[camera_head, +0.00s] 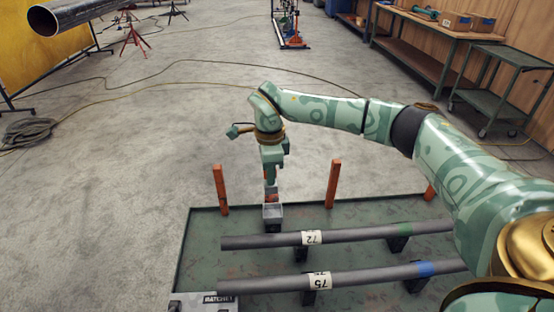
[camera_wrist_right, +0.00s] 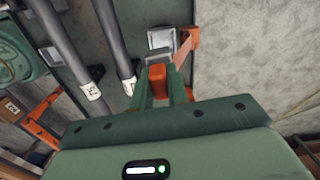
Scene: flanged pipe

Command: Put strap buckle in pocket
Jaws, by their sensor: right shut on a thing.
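My right gripper (camera_head: 271,180) points down at the left end of the green rack. It is shut on a small orange-red piece, which I take for the strap buckle (camera_head: 271,195). In the right wrist view the orange piece (camera_wrist_right: 158,82) sits between the fingers (camera_wrist_right: 163,92). Just below is a small grey open-topped box, likely the pocket (camera_head: 272,212); it also shows in the wrist view (camera_wrist_right: 161,37). The buckle's lower end is close over the box; I cannot tell whether it is inside. My left gripper is not in view.
Two grey pipes, marked 72 (camera_head: 270,241) and 75 (camera_head: 260,286), lie on dark supports on the green rack (camera_head: 200,250). Orange posts (camera_head: 221,190) (camera_head: 333,184) stand along its far edge. A box labelled RATCHET (camera_head: 205,303) is at the near left.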

